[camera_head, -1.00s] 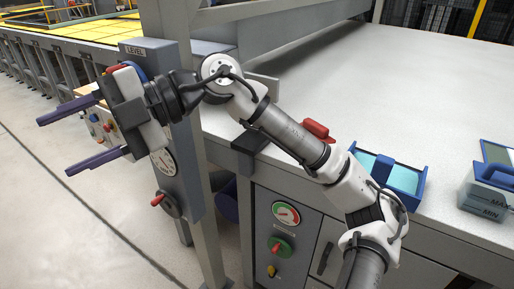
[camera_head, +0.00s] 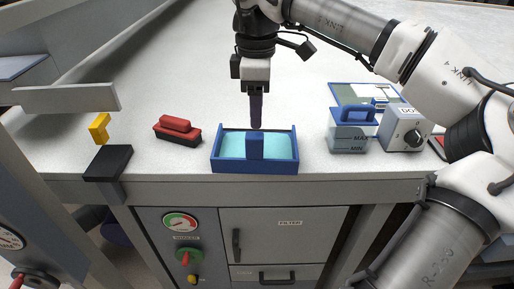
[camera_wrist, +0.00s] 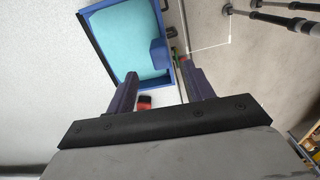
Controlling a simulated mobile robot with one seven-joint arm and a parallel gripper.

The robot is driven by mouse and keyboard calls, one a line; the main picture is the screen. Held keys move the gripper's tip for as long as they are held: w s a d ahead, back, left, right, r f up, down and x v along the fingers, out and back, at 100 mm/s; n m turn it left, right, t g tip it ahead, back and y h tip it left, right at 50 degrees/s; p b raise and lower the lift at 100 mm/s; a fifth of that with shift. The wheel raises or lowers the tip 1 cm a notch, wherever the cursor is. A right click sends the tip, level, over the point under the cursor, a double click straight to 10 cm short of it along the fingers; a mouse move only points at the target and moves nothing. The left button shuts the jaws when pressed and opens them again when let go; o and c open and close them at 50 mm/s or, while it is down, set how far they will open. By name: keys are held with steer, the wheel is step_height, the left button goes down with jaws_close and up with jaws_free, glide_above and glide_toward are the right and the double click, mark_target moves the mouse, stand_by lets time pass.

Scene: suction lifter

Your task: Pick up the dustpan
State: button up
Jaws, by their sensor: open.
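The dustpan (camera_head: 284,166) is a blue tray with a teal inside and a blue upright handle (camera_head: 255,146) at its front middle. It lies near the front edge of the light worktop. My gripper (camera_head: 256,126) points down just above and behind the handle, its fingers seen edge-on as one. In the wrist view the two fingers (camera_wrist: 158,70) are spread apart and empty. There the dustpan (camera_wrist: 112,38) lies beyond the fingertips, with its handle (camera_wrist: 158,53) roughly in line with the gap. Whether a finger touches the handle cannot be told.
A red brush-like block (camera_head: 177,129) lies left of the dustpan. A blue-handled container with MAX and MIN marks (camera_head: 350,138) and a white box with a knob (camera_head: 403,128) stand right. A black block (camera_head: 108,162) juts from the front edge at left.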

mark_target(255, 135)
step_height(255, 135, down, 5)
steer(key=shift+f+p, duration=0.1)
steer(key=shift+p, duration=0.2)
steer(key=shift+a+f+p, duration=0.15)
steer(key=shift+f+p, duration=0.4)
steer(key=shift+f, duration=0.8)
steer(key=shift+a+f+p, duration=0.1)
steer(key=shift+f+p, duration=0.4)
steer(key=shift+f, duration=0.8)
steer(key=shift+c, duration=0.2)
jaws_close()
steer(key=shift+r, duration=0.2)
step_height(255, 135, up, 20)
steer(key=b, duration=0.2)
steer(key=shift+f+b, duration=0.25)
steer(key=shift+b, duration=0.1)
